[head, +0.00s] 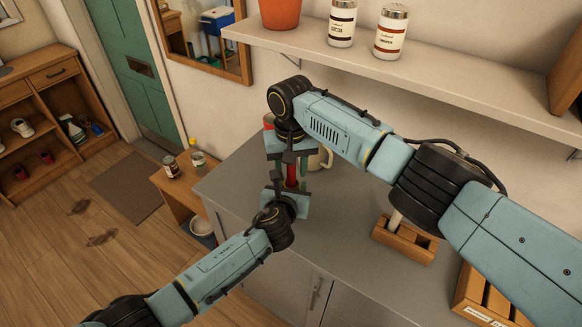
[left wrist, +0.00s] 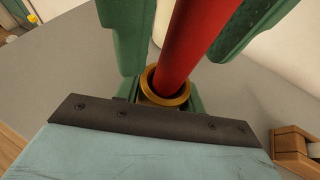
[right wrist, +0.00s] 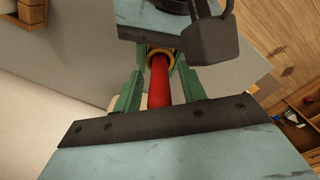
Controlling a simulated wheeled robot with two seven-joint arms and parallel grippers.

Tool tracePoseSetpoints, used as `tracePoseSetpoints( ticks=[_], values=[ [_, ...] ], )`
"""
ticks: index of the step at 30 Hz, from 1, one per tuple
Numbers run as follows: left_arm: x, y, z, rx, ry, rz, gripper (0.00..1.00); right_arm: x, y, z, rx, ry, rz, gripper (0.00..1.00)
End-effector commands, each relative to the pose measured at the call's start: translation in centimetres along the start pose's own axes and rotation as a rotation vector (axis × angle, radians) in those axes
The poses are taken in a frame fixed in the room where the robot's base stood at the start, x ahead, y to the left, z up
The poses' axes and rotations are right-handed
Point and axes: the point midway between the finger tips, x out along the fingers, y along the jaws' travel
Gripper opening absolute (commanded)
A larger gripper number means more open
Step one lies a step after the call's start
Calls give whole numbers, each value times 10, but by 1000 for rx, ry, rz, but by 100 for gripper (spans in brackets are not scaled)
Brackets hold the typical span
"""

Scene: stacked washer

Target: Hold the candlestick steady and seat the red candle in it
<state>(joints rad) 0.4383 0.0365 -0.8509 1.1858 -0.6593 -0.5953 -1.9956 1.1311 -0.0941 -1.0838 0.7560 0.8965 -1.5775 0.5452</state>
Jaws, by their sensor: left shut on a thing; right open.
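The red candle (head: 291,176) stands between my two grippers above the grey counter. In the left wrist view the candle (left wrist: 192,45) has its lower end inside the brass cup of the candlestick (left wrist: 150,95); how deep it sits is hidden. The cup also shows in the right wrist view (right wrist: 161,52). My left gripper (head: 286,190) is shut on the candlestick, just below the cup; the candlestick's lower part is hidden. My right gripper (head: 290,164) is open, its green fingers on either side of the candle (right wrist: 159,85) with gaps beside it.
A cream mug (head: 321,160) stands close behind my right gripper. A wooden holder (head: 404,241) with a pale upright piece is on the counter to the right, and a wooden box (head: 490,298) is nearer. A shelf (head: 420,68) with jars overhangs the back.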

Motion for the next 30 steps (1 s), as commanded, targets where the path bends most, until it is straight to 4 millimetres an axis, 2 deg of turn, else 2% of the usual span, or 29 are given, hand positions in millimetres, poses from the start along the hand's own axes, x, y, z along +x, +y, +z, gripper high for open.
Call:
tracePoseSetpoints(
  ticks=[5,8,15,21,25,30],
  values=[
    [0,0,-1,0,1,0,12,-7,0,-1,-1,3,0,41],
    [0,0,-1,0,1,0,12,-22,0,-1,-2,3,-2,41],
    [0,0,0,0,1,-1,12,-74,0,-1,-1,5,-1,41],
    [0,0,0,0,1,-1,12,-109,0,0,0,2,0,41],
    [0,0,0,0,1,-1,12,-120,0,0,0,1,0,41],
    [0,0,0,0,1,-1,12,-123,0,0,0,0,0,41]
  ],
)
